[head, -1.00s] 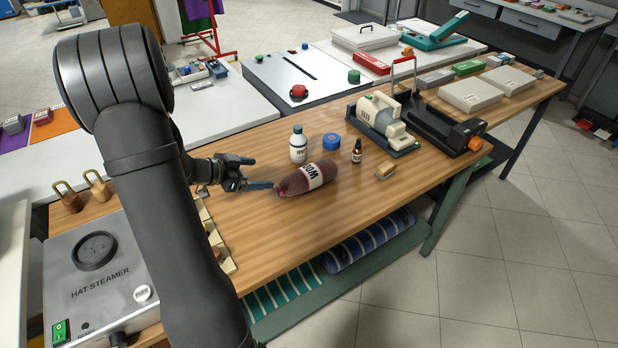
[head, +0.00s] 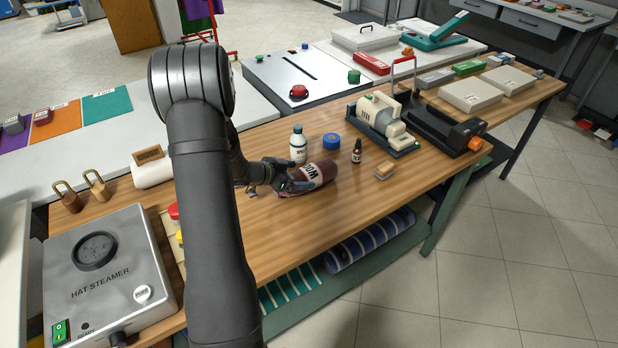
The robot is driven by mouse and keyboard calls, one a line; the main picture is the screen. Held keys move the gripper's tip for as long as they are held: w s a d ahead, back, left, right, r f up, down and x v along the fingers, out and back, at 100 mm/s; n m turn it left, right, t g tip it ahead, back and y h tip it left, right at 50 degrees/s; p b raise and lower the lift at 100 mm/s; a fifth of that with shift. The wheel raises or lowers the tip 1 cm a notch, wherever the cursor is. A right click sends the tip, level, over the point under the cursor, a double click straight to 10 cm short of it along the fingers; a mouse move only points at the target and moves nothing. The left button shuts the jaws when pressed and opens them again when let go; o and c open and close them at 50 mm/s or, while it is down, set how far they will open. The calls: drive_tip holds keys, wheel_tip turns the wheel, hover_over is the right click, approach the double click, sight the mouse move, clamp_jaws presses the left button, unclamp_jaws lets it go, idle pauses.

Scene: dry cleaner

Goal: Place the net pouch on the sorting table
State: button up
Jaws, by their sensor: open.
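The net pouch, a dark red mesh bundle with a white lettered band (head: 318,174), lies on its side on the wooden bench (head: 290,230). My gripper (head: 297,182) is open at the pouch's left end, its fingers reaching along the two sides of that end. The fingers hide part of the pouch, and I cannot tell whether they touch it. A white table (head: 85,150) with purple, orange and green patches stands behind the bench at the left; I cannot tell whether it is the sorting table.
A white bottle (head: 298,145), a blue roll (head: 331,141) and a brown dropper bottle (head: 357,152) stand just behind the pouch. A hat steamer (head: 108,265) fills the bench's left end. Bare wood lies in front.

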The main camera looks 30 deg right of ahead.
sight(304, 172)
drive_tip(key=shift+x, duration=1.15)
drive_tip(key=c, duration=1.4)
drive_tip(key=shift+r, duration=0.45)
wheel_tip(304, 172, up, 4)
drive_tip(key=shift+s+d+f, duration=0.1)
drive_tip(key=shift+s, duration=0.05)
drive_tip(key=s+d+r, duration=0.1)
drive_tip(key=s+r, duration=0.1)
drive_tip(key=s, duration=0.1)
drive_tip(key=s+d+r, duration=0.1)
drive_tip(key=s+r, duration=0.1)
drive_tip(key=s, duration=0.2)
drive_tip(key=s+d+r, duration=0.1)
drive_tip(key=s+r, duration=0.1)
drive_tip(key=s, duration=0.1)
drive_tip(key=shift+s+d+r, duration=0.2)
drive_tip(key=shift+s+d, duration=0.1)
drive_tip(key=shift+d, duration=0.1)
